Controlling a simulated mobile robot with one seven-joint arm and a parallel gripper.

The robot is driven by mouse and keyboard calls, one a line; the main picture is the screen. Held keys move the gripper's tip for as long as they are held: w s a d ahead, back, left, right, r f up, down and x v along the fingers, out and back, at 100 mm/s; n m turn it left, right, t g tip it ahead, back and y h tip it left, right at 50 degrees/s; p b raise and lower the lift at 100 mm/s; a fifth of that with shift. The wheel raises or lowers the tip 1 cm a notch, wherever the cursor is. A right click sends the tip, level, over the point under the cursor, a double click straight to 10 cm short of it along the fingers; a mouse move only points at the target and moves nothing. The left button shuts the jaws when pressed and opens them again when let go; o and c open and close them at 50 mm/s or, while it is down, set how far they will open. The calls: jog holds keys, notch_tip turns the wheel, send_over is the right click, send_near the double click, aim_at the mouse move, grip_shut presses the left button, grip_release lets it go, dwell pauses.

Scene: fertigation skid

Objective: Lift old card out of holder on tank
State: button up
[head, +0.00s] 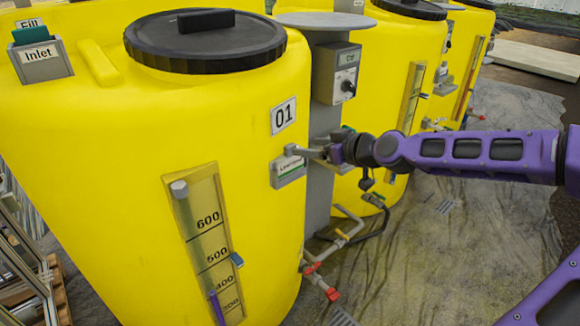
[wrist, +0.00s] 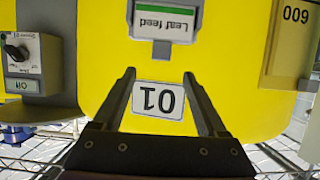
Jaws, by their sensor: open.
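The card (wrist: 166,22), white with a green stripe and the words "Leaf feed", sits in a grey holder (wrist: 131,14) on the yellow tank's wall. It reads upside down in the wrist view. In the wrist view the card lies beyond the fingertips, with a gap in the picture.
The 01 label (wrist: 158,100) shows between my fingers. A grey control box with a knob (head: 338,75) stands on a post right of the tank. An Inlet holder (head: 39,63) with cards is at upper left. A level gauge (head: 206,245) and pipes (head: 340,240) are lower down.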

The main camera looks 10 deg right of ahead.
aim_at(292, 146)
jog(key=shift+b+x, duration=0.65)
jog(key=shift+x, duration=2.5)
jog(key=shift+s, duration=0.1)
grip_shut()
